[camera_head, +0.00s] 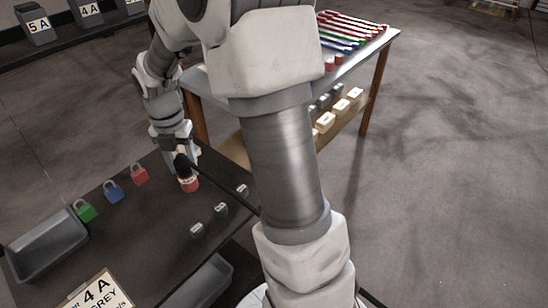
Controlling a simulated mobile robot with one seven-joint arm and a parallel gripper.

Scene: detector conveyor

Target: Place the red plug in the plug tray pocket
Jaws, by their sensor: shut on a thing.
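My gripper (183,167) is at the left of centre, pointing down over the dark table (150,215). It is shut on the red plug (189,184), a short red piece with a pale band, directly below the fingers. I cannot tell whether the plug's underside touches the table. A grey tray (40,262) sits at the table's left, and another grey tray (212,283) shows at the bottom. I cannot tell which, if either, is the plug tray, and no pocket is clearly visible.
A red padlock (139,175), a blue padlock (113,192) and a green padlock (85,211) stand left of the gripper. Small grey pieces (197,229) line the right side. A "4 A GREY" sign (98,293) is in front. A wooden-legged table (372,45) with coloured rods stands behind.

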